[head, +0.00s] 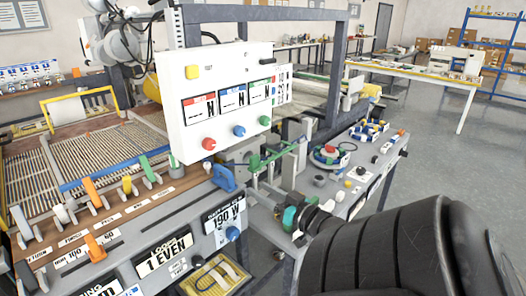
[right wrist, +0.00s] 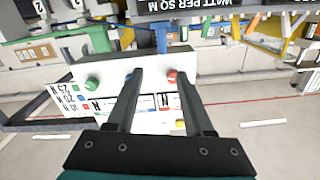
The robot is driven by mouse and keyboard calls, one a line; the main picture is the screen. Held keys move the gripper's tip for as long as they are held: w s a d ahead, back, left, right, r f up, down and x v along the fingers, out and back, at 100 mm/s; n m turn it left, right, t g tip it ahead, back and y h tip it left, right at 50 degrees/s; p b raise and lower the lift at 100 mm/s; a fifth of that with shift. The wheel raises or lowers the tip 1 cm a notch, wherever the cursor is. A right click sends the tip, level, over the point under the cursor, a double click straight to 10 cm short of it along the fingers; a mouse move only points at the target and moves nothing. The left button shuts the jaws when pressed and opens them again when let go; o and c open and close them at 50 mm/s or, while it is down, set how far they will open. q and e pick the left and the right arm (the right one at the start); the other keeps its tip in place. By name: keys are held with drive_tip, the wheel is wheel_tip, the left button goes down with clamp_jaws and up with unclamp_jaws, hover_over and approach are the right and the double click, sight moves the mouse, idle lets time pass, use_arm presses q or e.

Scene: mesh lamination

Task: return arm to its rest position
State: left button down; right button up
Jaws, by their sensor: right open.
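My right arm comes in dark and large from the lower right of the head view. Its gripper (head: 262,188) is small there, beyond a teal wrist part, near the front of the machine below the white control panel (head: 222,98). In the right wrist view the two dark fingers of the right gripper (right wrist: 160,75) stand apart with nothing between them. The control panel, with its coloured knobs, appears upside down behind the fingers in that view (right wrist: 88,101). I cannot tell whether a finger touches anything. My left gripper is not in view.
The lamination machine, with coloured levers (head: 95,192) and a ribbed bed (head: 95,155), fills the left. A side bench (head: 365,178) carries small parts and a round dial (head: 330,155). A yellow-edged table (head: 420,82) stands behind. Grey floor (head: 450,150) at the right is clear.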

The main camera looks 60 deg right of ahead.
drive_tip(key=shift+f, duration=0.1)
idle(0.5)
drive_tip(key=s+a+f+g+b, duration=0.2)
drive_tip(key=s+f+g, duration=0.1)
drive_tip(key=f, duration=0.8)
drive_tip(key=s+a+f+g+b, duration=0.1)
drive_tip(key=s+a+f+g, duration=0.15)
drive_tip(key=f, duration=0.85)
drive_tip(key=s+a+f+g+b, duration=0.2)
drive_tip(key=s+f, duration=0.2)
drive_tip(key=f, duration=0.7)
drive_tip(key=s+a+f+n+g+y+b, duration=0.1)
drive_tip(key=s+a+f+n+g, duration=0.1)
drive_tip(key=s+a+f, duration=0.4)
drive_tip(key=s+a+f+n+g+y+b, duration=0.1)
drive_tip(key=s+a+f+n+g+b, duration=0.1)
drive_tip(key=s+a+f, duration=0.4)
drive_tip(key=s+a+f+n+g+y+b, duration=0.1)
drive_tip(key=s+a+f+g, duration=0.4)
drive_tip(key=a+f, duration=0.8)
drive_tip(key=s+a+n+y, duration=0.1)
drive_tip(key=a+n, duration=0.1)
drive_tip(key=shift+a+n+b, duration=0.15)
drive_tip(key=shift+n+b, duration=0.15)
drive_tip(key=shift+b, duration=0.05)
